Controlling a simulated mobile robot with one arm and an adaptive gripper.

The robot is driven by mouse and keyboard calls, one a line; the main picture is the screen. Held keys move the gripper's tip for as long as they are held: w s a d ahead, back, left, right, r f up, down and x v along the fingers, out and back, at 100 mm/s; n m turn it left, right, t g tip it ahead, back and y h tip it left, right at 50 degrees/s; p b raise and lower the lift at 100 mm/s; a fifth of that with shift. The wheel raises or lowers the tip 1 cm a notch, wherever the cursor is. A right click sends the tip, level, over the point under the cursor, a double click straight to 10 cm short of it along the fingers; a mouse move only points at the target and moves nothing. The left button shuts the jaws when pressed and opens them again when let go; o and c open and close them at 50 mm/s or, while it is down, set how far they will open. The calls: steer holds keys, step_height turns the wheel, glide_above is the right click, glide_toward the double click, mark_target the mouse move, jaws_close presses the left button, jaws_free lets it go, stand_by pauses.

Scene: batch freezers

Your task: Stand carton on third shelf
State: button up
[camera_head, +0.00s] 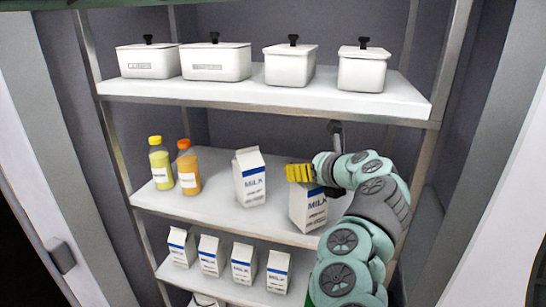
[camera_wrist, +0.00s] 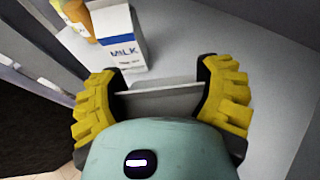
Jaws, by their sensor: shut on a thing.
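My gripper (camera_head: 312,177) is over the middle visible shelf (camera_head: 222,210), at its right side. It is shut on the top of a white and blue milk carton (camera_head: 307,210). In the wrist view the yellow fingers (camera_wrist: 160,95) sit on either side of the carton's pale top (camera_wrist: 158,103). The held carton looks upright, its base near the shelf's front edge; I cannot tell whether it touches the shelf. Another milk carton (camera_head: 250,178) stands upright to its left, apart from it, and also shows in the wrist view (camera_wrist: 122,38).
A yellow bottle (camera_head: 160,165) and an orange bottle (camera_head: 188,170) stand at the left of this shelf. Several lidded white tubs (camera_head: 290,67) fill the shelf above. Several milk cartons (camera_head: 243,263) stand on the shelf below. A metal post (camera_head: 425,130) rises at the right.

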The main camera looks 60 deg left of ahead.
steer(key=shift+w+a+r+p, duration=0.25)
steer(key=shift+w+a+p, duration=0.25)
steer(key=shift+w+a, duration=0.5)
steer(key=shift+w+a+f+p, duration=0.5)
steer(key=shift+w+a+p, duration=0.1)
steer(key=shift+w, duration=0.25)
steer(key=shift+w+a+f+p, duration=0.5)
steer(key=shift+w+a+p, duration=0.1)
steer(key=shift+w, duration=0.2)
steer(key=shift+f, duration=0.1)
steer(key=o, duration=1.2)
steer(key=shift+o, duration=0.2)
